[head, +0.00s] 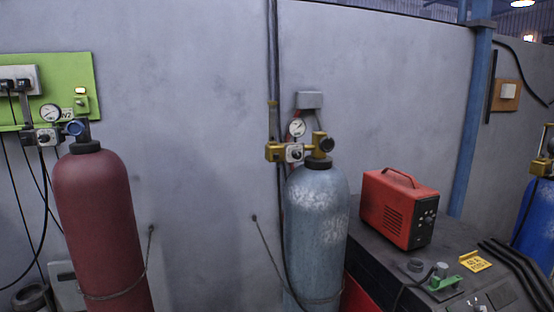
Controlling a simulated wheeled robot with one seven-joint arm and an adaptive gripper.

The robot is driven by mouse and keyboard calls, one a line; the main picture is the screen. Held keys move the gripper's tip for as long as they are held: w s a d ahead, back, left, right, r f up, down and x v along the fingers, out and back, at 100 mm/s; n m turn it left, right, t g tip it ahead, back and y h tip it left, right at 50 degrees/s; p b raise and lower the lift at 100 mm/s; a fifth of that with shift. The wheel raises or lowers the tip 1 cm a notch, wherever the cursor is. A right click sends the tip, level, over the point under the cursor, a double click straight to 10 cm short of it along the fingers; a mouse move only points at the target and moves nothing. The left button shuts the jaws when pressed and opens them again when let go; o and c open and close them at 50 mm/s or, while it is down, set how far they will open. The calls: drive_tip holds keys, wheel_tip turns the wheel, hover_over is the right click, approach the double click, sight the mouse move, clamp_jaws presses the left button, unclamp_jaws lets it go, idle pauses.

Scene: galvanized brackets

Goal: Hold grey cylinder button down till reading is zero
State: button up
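The grey-blue cylinder (317,245) stands upright against the wall at the middle right, its paint worn pale near the shoulder. A brass regulator (275,152) sits on its top. On it is a pale block with a round button (294,153), and a dark round knob (326,144) is to the right. Above the block is a round white gauge (297,128). Its needle seems to slant to the upper right, but the figures are too small to read. My gripper is not in view, and nothing is seen touching the button.
A dark red cylinder (98,225) with its own gauge (51,113) stands at the left. A red machine (398,208) and a yellow tag (475,261) are on the dark bench (445,235) at the right. A blue cylinder (538,225) is at the far right.

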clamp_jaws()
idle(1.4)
